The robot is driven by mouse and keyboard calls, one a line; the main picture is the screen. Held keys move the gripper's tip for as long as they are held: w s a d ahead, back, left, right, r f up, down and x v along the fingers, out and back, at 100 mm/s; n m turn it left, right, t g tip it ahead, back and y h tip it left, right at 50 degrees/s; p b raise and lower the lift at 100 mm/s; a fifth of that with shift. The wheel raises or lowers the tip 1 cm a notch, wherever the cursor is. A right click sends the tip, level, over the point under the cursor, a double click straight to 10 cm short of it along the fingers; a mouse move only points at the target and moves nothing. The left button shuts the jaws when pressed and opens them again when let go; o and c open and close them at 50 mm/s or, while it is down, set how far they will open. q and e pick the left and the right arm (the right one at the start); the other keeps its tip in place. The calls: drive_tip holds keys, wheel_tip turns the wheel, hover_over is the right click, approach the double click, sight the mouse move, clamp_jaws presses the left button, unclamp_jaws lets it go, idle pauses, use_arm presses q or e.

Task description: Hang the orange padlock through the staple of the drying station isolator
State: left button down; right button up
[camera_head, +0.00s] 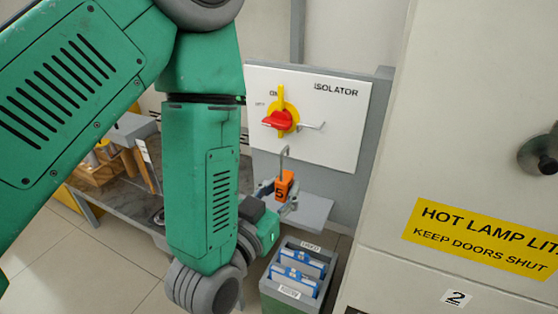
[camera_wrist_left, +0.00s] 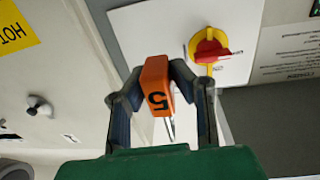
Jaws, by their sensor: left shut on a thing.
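The orange padlock (camera_head: 285,186), marked 5, is held upright with its grey shackle (camera_head: 282,160) above the body. My left gripper (camera_head: 279,191) is shut on the padlock body; the wrist view shows the padlock (camera_wrist_left: 156,84) between both fingers. The isolator (camera_head: 340,135) is a white panel with a yellow plate (camera_head: 281,96) and a red handle (camera_head: 276,120) turned to the left. A thin metal staple (camera_head: 312,126) sticks out right of the handle. The padlock is below the staple and apart from it. I cannot tell whether the shackle is open. My right gripper is out of view.
A grey shelf (camera_head: 312,210) juts out below the panel. A grey bin (camera_head: 291,293) with blue-and-white items stands below the padlock. At right is a pale cabinet with a yellow hot-lamp sign (camera_head: 480,237) and a dark knob (camera_head: 540,155). A bench (camera_head: 120,208) with wooden pieces stands left.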

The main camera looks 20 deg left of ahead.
use_arm(q)
drive_tip(key=shift+s+r, duration=0.25)
drive_tip(key=shift+r, duration=0.05)
drive_tip(key=shift+a, duration=0.15)
drive_tip(key=shift+s+a, duration=0.1)
drive_tip(key=shift+w+d+p, duration=0.2)
drive_tip(key=shift+w+p, duration=0.15)
drive_tip(key=shift+w, duration=1.1)
approach(313, 149)
drive_tip(key=shift+r, duration=1.1)
drive_tip(key=shift+w+d, duration=0.2)
drive_tip(key=shift+w, duration=1.55)
drive_tip(key=shift+w+d, duration=0.2)
drive_tip(key=shift+w, duration=1.6)
drive_tip(key=shift+f+b, duration=0.7)
drive_tip(key=shift+f, duration=0.35)
